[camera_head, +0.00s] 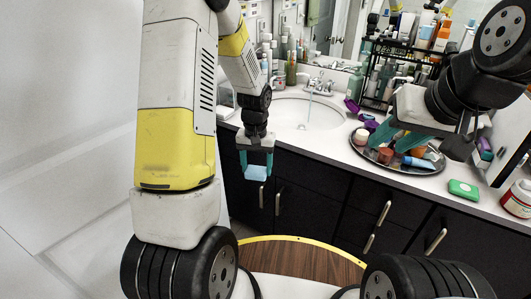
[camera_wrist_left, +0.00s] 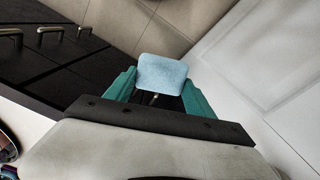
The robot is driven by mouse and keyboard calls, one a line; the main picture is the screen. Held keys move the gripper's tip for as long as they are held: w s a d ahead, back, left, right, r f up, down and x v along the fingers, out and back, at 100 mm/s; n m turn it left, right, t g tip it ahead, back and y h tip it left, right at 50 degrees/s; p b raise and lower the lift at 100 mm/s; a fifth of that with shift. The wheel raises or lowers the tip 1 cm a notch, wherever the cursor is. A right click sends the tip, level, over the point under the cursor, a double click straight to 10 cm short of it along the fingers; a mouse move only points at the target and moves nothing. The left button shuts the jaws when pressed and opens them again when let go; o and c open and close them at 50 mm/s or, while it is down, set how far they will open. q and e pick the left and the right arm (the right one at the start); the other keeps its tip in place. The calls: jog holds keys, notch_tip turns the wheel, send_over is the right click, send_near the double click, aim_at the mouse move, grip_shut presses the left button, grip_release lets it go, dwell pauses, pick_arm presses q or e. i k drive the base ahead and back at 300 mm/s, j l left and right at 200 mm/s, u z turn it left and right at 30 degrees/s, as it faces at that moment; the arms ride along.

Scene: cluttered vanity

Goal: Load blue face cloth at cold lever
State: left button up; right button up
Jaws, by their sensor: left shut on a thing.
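The blue face cloth (camera_head: 256,173) is a small light-blue square between the teal fingers of my left gripper (camera_head: 256,178). It hangs in front of the dark cabinets, below the counter edge. In the left wrist view the cloth (camera_wrist_left: 162,74) sits at the fingertips of the left gripper (camera_wrist_left: 160,88), clear of any surface. The chrome faucet (camera_head: 321,86) stands behind the white sink, far from the left gripper; its levers are too small to tell apart clearly. My right gripper (camera_head: 392,143) has its teal fingers apart over the round tray, empty as far as I see.
The white sink basin (camera_head: 291,113) has a thin stream of water. The round tray (camera_head: 435,171) holds several small items. A black rack (camera_head: 376,102) with bottles stands behind it. A green soap box (camera_head: 464,189) and a red-and-white jar (camera_head: 518,199) are at right. The front-left counter is clear.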

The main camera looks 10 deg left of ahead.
aim_at(327, 86)
jog(key=k+u, duration=0.1)
jog(key=i+l, duration=0.1)
jog(key=i, duration=0.2)
jog(key=i+l, duration=0.1)
jog(key=i, duration=0.15)
jog(key=i+j, duration=0.15)
jog(key=i, duration=0.65)
